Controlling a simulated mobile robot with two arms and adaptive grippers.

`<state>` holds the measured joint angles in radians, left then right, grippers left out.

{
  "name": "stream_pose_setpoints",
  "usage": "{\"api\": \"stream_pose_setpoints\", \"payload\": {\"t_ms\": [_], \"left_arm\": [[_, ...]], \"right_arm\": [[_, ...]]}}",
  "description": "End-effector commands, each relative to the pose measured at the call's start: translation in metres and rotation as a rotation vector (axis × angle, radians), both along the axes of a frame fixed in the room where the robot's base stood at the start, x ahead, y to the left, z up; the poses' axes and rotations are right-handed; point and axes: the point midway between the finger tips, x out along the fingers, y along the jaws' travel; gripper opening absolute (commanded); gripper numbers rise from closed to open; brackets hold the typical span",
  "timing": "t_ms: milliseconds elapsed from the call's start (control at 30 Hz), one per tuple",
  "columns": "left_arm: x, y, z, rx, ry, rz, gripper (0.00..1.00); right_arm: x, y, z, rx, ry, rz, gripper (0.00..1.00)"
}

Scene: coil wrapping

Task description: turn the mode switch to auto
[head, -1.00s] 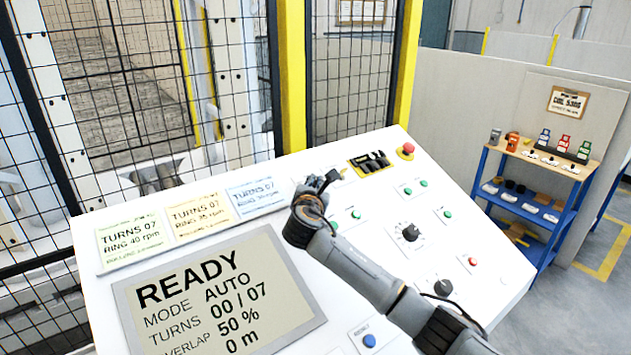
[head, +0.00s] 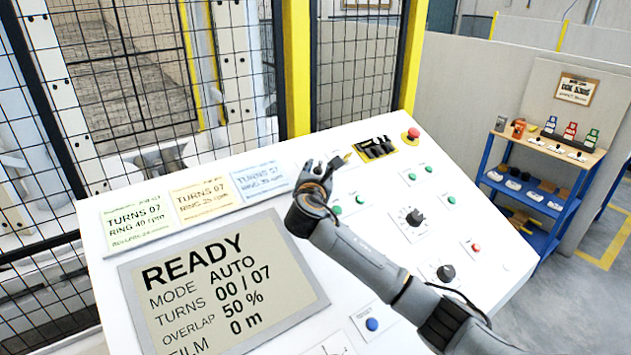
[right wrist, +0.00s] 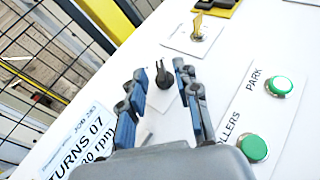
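A black knob (right wrist: 162,78), which appears to be the mode switch, sits on a white plate of the console in the right wrist view. My right gripper (right wrist: 160,78) is open, with its blue-padded fingers on either side of the knob and visible gaps to it. In the head view my right gripper (head: 322,170) is over the upper middle of the console and hides this knob. The display (head: 225,285) reads READY, MODE AUTO, TURNS 00 / 07, OVERLAP 50 %. My left gripper is not in view.
A yellow key switch (right wrist: 197,27) is just beyond the knob. Green buttons (right wrist: 253,148) are to the right. Dark knobs (head: 415,217) and a red emergency stop (head: 412,135) are further right on the console. A mesh fence (head: 110,90) stands behind.

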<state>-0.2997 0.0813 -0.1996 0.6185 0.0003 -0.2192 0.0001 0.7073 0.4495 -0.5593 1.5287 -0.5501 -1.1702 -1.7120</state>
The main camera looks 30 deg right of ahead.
Motion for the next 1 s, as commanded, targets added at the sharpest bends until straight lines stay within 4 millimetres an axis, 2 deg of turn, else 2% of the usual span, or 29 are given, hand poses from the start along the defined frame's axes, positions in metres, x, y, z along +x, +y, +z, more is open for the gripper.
{"api": "stream_pose_setpoints", "payload": {"t_ms": [300,500,667,1000], "left_arm": [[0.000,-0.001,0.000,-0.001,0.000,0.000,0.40],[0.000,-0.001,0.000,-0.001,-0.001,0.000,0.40],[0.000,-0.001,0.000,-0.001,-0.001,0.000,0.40],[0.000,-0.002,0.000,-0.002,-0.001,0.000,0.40]], "right_arm": [[-0.053,0.036,0.006,0.002,0.000,0.003,0.32],[-0.077,0.051,0.010,0.000,0.000,0.002,0.32],[-0.084,0.055,0.011,0.001,0.001,0.000,0.32],[-0.084,0.055,0.011,0.001,0.001,0.000,0.32]]}}
